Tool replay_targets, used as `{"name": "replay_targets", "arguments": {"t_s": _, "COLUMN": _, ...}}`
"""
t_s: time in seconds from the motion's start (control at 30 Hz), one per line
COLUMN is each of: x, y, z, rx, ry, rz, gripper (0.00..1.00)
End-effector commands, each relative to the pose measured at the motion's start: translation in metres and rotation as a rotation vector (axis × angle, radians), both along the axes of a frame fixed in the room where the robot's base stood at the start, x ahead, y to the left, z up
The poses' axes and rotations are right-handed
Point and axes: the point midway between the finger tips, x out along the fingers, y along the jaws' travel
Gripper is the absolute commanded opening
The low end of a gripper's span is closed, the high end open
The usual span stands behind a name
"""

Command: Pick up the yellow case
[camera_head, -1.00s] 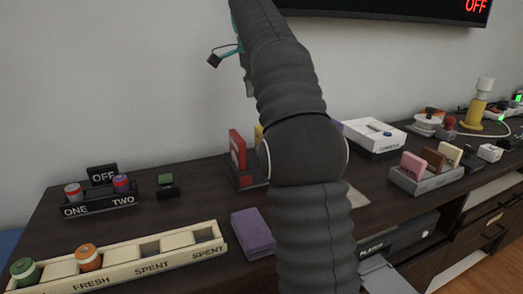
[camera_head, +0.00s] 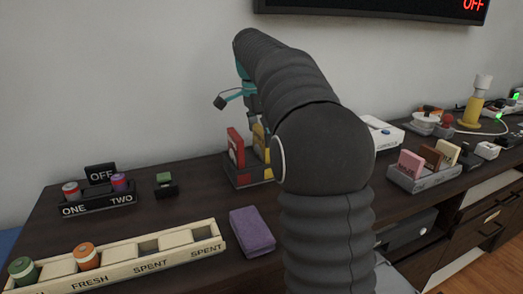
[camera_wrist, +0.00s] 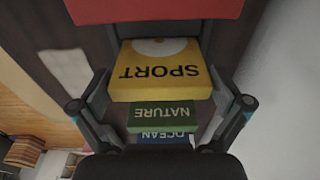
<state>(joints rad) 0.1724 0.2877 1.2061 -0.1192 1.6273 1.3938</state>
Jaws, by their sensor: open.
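The yellow case (camera_wrist: 160,72), marked SPORT, stands in a rack between a red case (camera_wrist: 155,9) and a green case (camera_wrist: 162,116) marked NATURE. A blue case (camera_wrist: 165,137) marked OCEAN is beyond the green one. In the head view only part of the yellow case (camera_head: 259,138) shows, right of the red case (camera_head: 237,148); my arm hides much of the rack (camera_head: 245,182). My gripper (camera_wrist: 160,92) is open, with one finger on each side of the yellow case in the wrist view. Whether the fingers touch it, I cannot tell.
A grey holder (camera_head: 424,180) with several blocks stands to the right. The wall is close behind.

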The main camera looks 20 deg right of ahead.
Motion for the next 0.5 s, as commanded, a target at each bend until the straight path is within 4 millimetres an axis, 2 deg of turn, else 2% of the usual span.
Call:
{"name": "replay_targets", "arguments": {"t_s": 0.1, "x": -0.001, "y": -0.002, "z": -0.016, "rx": 0.000, "ry": 0.002, "rz": 0.000, "gripper": 1.00}}
{"name": "replay_targets", "arguments": {"t_s": 0.2, "x": 0.000, "y": -0.003, "z": -0.023, "rx": 0.000, "ry": 0.000, "rz": 0.000, "gripper": 1.00}}
{"name": "replay_targets", "arguments": {"t_s": 0.47, "x": 0.000, "y": -0.003, "z": -0.025, "rx": 0.000, "ry": 0.000, "rz": 0.000, "gripper": 1.00}}
{"name": "replay_targets", "arguments": {"t_s": 0.5, "x": 0.000, "y": -0.003, "z": -0.025, "rx": 0.000, "ry": 0.000, "rz": 0.000, "gripper": 0.93}}
